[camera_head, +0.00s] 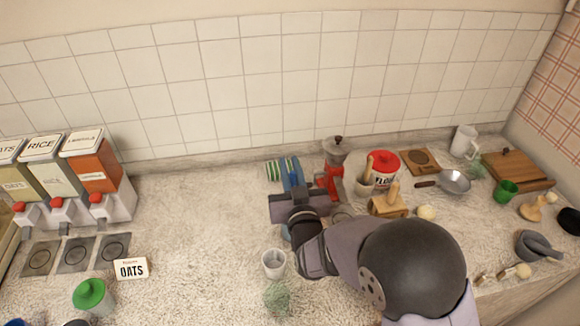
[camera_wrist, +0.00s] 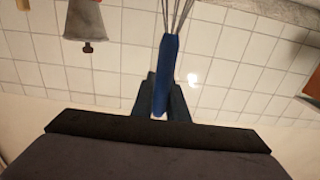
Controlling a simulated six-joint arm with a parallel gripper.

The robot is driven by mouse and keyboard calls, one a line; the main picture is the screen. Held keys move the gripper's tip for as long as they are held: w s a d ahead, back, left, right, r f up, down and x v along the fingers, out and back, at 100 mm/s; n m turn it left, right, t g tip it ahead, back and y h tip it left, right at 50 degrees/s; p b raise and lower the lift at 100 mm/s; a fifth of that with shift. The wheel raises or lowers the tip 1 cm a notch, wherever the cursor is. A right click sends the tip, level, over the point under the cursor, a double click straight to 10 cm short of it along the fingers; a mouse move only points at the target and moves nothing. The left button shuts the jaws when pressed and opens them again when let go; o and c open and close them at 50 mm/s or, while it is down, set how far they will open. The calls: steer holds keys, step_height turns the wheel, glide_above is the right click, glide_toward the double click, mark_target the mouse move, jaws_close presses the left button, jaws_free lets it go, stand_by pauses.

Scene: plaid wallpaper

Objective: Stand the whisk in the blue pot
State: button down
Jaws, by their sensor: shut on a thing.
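My gripper (camera_wrist: 163,98) is shut on the blue handle of the whisk (camera_wrist: 168,60) in the wrist view. The whisk's thin wires run from the handle out past the top edge of that picture, and their ends are out of sight. In the head view my gripper (camera_head: 294,184) is over the back middle of the counter, in front of a striped item. The whisk cannot be told apart clearly there. A small bluish patch (camera_head: 285,232) shows under my arm; I cannot tell whether it is the blue pot, which is otherwise hidden or out of view.
A red grinder (camera_head: 334,180) stands close right of my gripper, with a flour canister (camera_head: 383,168) beyond it. A white cup (camera_head: 273,263) stands in front. Dispensers (camera_head: 95,175) and an oats card (camera_head: 131,268) are at left. The counter between is clear.

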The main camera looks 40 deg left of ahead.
steer(key=shift+f+b, duration=1.75)
steer(key=shift+f, duration=0.15)
steer(key=c, duration=1.7)
jaws_free()
steer(key=shift+o, duration=0.2)
steer(key=shift+s+d, duration=0.1)
steer(key=b+v, duration=0.3)
steer(key=v, duration=0.4)
steer(key=shift+r, duration=0.1)
